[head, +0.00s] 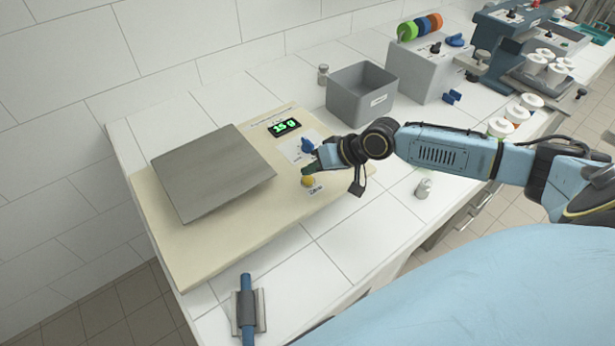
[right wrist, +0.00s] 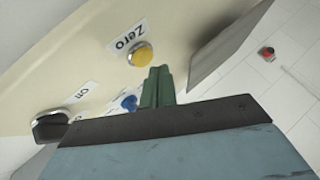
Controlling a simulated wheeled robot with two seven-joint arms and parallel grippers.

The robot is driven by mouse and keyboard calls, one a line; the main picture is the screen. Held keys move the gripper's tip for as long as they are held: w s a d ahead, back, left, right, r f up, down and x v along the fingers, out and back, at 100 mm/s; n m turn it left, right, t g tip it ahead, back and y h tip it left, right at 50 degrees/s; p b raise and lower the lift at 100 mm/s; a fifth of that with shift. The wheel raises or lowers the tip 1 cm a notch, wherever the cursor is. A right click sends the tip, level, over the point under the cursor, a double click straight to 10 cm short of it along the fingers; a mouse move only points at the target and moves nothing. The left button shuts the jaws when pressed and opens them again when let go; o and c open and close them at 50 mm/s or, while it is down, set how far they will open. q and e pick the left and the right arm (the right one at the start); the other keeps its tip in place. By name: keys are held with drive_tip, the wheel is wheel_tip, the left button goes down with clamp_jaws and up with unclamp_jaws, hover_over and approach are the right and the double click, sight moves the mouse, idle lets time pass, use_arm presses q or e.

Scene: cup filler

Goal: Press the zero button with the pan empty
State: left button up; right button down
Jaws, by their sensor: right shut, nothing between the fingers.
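The cream scale board (head: 210,243) lies on the white tiled counter. Its square grey metal pan (head: 213,172) is bare. The display (head: 285,127) glows green and seems to read 15 g. The yellow zero button (head: 308,181) is on the board beside its "Zero" label; it also shows in the right wrist view (right wrist: 142,54). My right gripper (head: 310,170) is shut and empty, its green fingers right by the button. In the right wrist view the fingertips (right wrist: 159,72) appear just beside the button; I cannot tell whether they touch it. My left gripper is not in view.
A blue knob (head: 307,145) sits close to my right fingers. A grey bin (head: 362,94) and a small metal weight (head: 323,74) stand behind. Another weight (head: 423,189) stands right of the board. A blue-handled tool (head: 247,310) lies at the front edge.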

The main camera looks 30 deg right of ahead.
sight(312, 180)
drive_tip(key=shift+f, duration=0.1)
idle(0.3)
drive_tip(key=shift+f, duration=0.35)
drive_tip(key=shift+f, duration=0.35)
idle(0.4)
drive_tip(key=shift+r+p, duration=0.6)
drive_tip(key=shift+r, duration=0.15)
wheel_tip(312, 180, up, 6)
drive_tip(key=p, duration=0.5)
drive_tip(key=shift+p, duration=0.4)
